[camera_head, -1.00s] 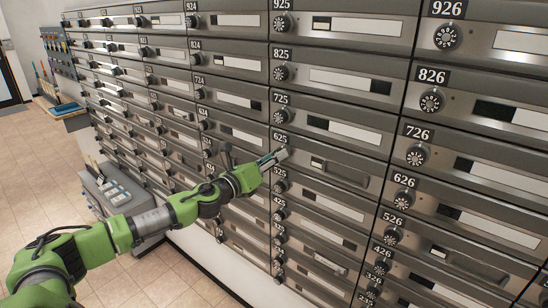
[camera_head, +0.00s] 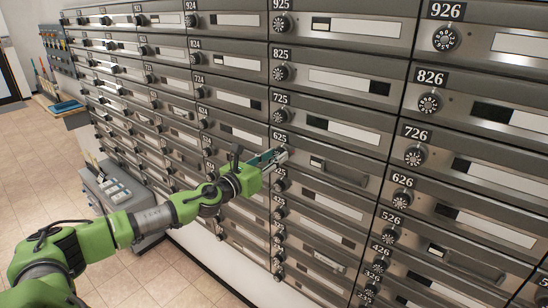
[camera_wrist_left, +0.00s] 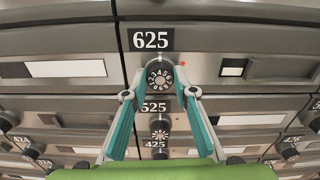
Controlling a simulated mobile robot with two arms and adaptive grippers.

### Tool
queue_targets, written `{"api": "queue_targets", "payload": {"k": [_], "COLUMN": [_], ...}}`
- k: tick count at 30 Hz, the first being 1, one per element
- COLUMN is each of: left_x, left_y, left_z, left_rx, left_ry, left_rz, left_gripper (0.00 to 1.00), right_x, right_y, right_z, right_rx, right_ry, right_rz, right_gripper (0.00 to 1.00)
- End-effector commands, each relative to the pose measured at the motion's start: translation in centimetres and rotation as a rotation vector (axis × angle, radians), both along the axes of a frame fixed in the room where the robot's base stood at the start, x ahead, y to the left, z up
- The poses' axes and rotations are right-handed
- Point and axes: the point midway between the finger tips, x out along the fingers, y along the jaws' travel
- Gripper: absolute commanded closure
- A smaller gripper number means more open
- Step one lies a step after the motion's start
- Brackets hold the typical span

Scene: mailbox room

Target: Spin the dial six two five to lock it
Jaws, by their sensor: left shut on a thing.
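The dial of box 625 (camera_wrist_left: 160,77) is a round black knob with white numerals, just below the 625 plate (camera_wrist_left: 151,39) in the left wrist view. The plate also shows in the head view (camera_head: 280,137). My left gripper (camera_wrist_left: 160,72) has its two teal-and-grey fingers on either side of this dial and is shut on it. In the head view the left gripper (camera_head: 281,157) reaches the dial and hides most of it. The drawer front of box 625 (camera_head: 350,174) sits flush with its neighbours. My right gripper is not in view.
Similar dials sit close above and below, such as the 725 dial (camera_head: 279,117) and the 525 dial (camera_wrist_left: 159,128). A small red dot (camera_wrist_left: 182,63) shows right of the dial. A grey cabinet (camera_head: 112,190) stands at lower left. The tiled floor (camera_head: 50,165) is free.

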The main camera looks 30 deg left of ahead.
Motion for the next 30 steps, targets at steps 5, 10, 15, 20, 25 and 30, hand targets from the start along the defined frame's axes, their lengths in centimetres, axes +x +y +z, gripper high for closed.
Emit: {"api": "queue_targets", "payload": {"k": [5,10,15,20,25,30], "left_x": [0.0,0.0,0.0,-0.1,-0.8,-2.6], "left_y": [-0.1,-0.1,0.0,0.0,0.1,0.2], "left_z": [-0.3,-0.3,-0.2,-0.1,-0.2,-0.3], "left_rx": [-0.001,-0.002,-0.002,-0.001,0.000,0.002], "left_ry": [0.005,0.005,0.003,0.002,0.003,0.006], "left_rz": [-0.002,-0.002,-0.001,-0.001,0.001,-0.002], "left_gripper": [0.96,0.57,0.57,0.57,0.57,0.57], "right_x": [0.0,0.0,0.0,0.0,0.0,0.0], "right_y": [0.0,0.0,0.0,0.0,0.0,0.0], "right_z": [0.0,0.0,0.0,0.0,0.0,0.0], "right_rx": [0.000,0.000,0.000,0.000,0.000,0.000], "right_ry": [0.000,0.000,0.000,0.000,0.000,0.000], "right_rz": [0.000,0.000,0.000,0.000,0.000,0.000], "right_gripper": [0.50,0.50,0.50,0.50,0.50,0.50]}}
